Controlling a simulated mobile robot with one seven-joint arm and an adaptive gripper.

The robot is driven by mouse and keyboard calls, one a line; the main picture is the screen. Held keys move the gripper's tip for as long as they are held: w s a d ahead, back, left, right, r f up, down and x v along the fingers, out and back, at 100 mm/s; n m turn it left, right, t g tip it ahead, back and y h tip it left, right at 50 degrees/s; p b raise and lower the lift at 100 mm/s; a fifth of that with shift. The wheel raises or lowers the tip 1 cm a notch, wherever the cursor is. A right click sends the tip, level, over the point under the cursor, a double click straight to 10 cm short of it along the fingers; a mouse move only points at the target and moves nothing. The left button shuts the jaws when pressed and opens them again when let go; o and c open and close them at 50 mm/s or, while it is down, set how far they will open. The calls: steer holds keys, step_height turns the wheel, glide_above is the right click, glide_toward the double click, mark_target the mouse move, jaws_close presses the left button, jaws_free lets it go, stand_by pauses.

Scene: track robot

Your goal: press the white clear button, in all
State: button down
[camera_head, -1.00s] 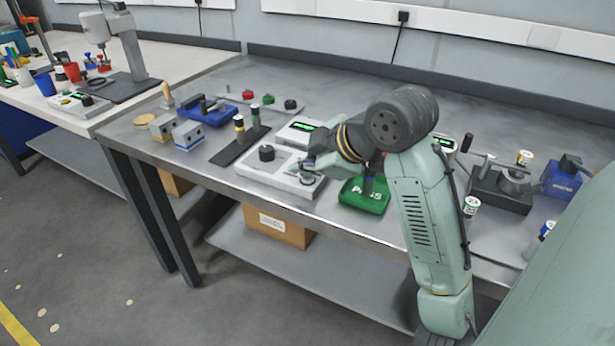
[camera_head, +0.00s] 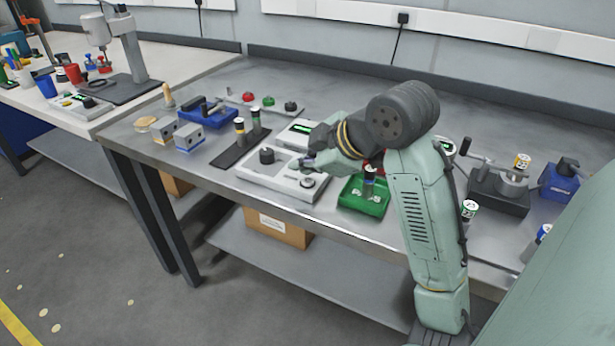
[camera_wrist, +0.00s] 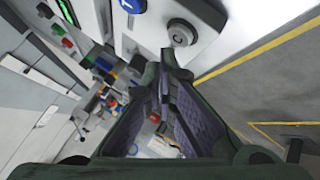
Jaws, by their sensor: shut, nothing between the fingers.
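The white clear button (camera_wrist: 182,33), a pale round cap with a C mark in a dark ring, is on the light grey device (camera_head: 250,171). In the wrist view it lies just beyond my fingertips. In the head view a round button (camera_head: 307,183) shows at the device's right front corner, just in front of my gripper (camera_head: 304,165). My gripper also shows in the wrist view (camera_wrist: 165,62), with its fingers shut and empty. Whether the fingertips touch the device I cannot tell. A blue button (camera_wrist: 132,5) is partly cut off at the top of the wrist view.
A dark knob (camera_head: 267,154) stands on the same device. A display box (camera_head: 297,133) is behind it. A green tray (camera_head: 352,203) is close on the right, and a dark stand with cylinders (camera_head: 232,153) is on the left. The bench front edge is near.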

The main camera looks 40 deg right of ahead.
mark_target(305, 182)
step_height(305, 182, up, 5)
steer(key=p, duration=0.4)
stand_by(0.9)
